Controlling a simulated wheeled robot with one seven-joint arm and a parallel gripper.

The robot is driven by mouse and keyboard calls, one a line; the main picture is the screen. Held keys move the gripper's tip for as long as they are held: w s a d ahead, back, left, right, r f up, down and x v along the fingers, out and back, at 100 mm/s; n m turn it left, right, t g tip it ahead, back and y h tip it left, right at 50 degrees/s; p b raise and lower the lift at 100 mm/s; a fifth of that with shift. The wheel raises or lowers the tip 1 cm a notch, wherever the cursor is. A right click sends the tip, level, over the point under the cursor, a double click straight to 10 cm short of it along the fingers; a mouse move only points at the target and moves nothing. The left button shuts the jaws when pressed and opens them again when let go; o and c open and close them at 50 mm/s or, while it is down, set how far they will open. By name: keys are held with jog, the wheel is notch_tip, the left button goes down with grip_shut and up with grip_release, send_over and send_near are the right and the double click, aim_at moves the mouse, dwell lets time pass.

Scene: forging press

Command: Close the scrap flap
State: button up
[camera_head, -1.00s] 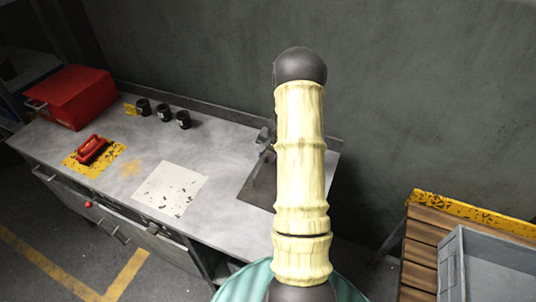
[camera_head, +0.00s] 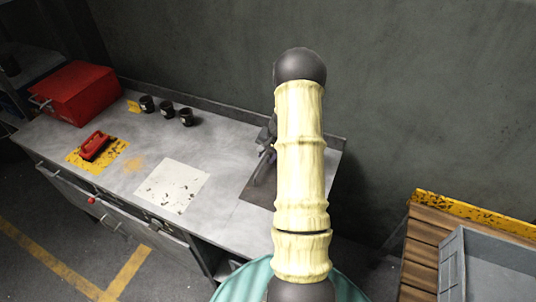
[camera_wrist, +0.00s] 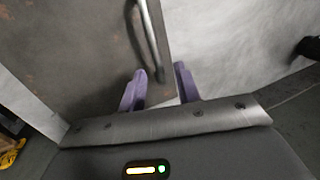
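The scrap flap seems to be a dark, rust-flecked metal panel (camera_wrist: 85,60) with a curved bar handle (camera_wrist: 152,40) near its edge in the wrist view. A dark panel (camera_head: 254,194) at the right end of the workbench in the head view looks like the same one, partly hidden by my arm. I cannot tell how far it is raised. My gripper (camera_wrist: 160,70) has two purple fingers, apart, with nothing seen between them. The fingers are close to the panel's edge, just below the handle in the wrist view. In the head view my arm mostly hides the gripper.
The grey workbench (camera_head: 215,150) carries a red toolbox (camera_head: 75,95), several black cups (camera_head: 167,109), a red-handled item (camera_head: 96,145) on a yellow mat, and a white sheet (camera_head: 173,185). A grey bin (camera_head: 453,275) on a wooden pallet (camera_head: 418,250) stands at right. A wall stands behind.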

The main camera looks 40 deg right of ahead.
jog(key=b+v, duration=0.3)
jog(key=v, duration=1.4)
jog(key=shift+r, duration=0.15)
jog(key=s+a+n+g, duration=0.1)
jog(key=a+n, duration=0.1)
jog(key=a, duration=0.6)
jog(key=s+a+n, duration=0.2)
jog(key=a+n, duration=0.1)
jog(key=a, duration=0.4)
jog(key=s+a+n+h, duration=0.1)
jog(key=s+a+n, duration=0.6)
jog(key=s+a, duration=0.3)
jog(key=a, duration=0.4)
jog(key=shift+s+a+f+t+h, duration=0.15)
jog(key=shift+s+f+t+h, duration=0.15)
jog(key=shift+s+f, duration=0.05)
